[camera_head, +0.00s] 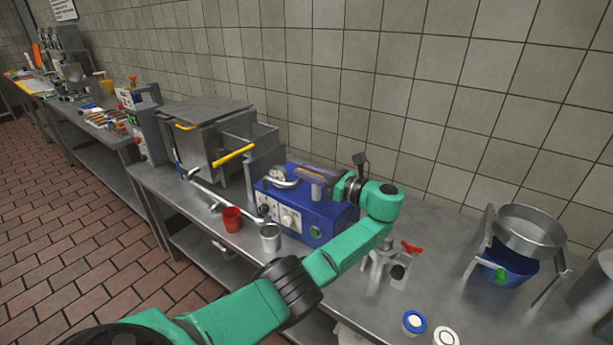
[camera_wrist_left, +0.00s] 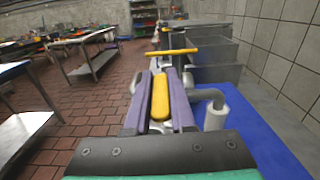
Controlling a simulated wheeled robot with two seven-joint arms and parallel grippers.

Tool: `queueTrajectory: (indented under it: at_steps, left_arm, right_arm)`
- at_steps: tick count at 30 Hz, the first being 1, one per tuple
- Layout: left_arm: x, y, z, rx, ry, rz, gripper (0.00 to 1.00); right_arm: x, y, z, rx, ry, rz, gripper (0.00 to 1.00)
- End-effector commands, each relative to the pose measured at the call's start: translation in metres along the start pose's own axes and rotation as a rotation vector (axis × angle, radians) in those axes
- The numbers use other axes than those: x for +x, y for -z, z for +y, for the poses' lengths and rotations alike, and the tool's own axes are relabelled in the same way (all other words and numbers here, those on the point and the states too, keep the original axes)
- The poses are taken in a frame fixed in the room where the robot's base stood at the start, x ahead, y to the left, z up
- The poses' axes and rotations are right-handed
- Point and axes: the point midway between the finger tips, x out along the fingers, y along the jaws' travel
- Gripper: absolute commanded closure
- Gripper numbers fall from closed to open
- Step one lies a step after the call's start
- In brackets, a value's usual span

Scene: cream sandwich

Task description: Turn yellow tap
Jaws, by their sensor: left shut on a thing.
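My left gripper (camera_head: 312,172) reaches over the blue machine (camera_head: 310,215), which has a round gauge and knobs. In the left wrist view its purple fingers (camera_wrist_left: 160,105) are shut on a yellow handle (camera_wrist_left: 160,97), which I take for the yellow tap's; it lies lengthwise between them. In the head view the gripper hides this handle. A second yellow bar handle (camera_head: 233,155) sticks out from the steel box unit to the left; it also shows ahead of the fingers in the left wrist view (camera_wrist_left: 172,52). My right gripper is not in view.
A red cup (camera_head: 232,219) and a metal cup (camera_head: 270,237) stand in front of the blue machine. A red-handled fitting (camera_head: 411,248) is right of it. A steel pot on a stand (camera_head: 530,230) is farther right. The tiled wall closes off the back.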

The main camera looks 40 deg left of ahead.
Motion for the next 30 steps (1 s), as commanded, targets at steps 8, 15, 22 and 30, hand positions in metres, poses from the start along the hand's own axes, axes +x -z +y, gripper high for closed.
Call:
queueTrajectory:
  at_steps: [8, 15, 22, 30]
  left_arm:
    - [0.001, 0.0, 0.001, 0.0, -0.004, 0.002, 1.0]
    - [0.001, 0.0, 0.001, 0.0, -0.003, 0.002, 0.47]
    - [-0.003, 0.001, 0.0, 0.0, -0.002, 0.002, 0.47]
    - [-0.053, 0.004, -0.001, -0.002, 0.001, 0.003, 0.47]
  right_arm:
    - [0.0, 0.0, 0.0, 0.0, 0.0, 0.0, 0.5]
    - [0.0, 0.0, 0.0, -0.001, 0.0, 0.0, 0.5]
    - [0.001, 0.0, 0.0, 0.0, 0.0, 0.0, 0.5]
    - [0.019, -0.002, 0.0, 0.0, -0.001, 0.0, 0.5]
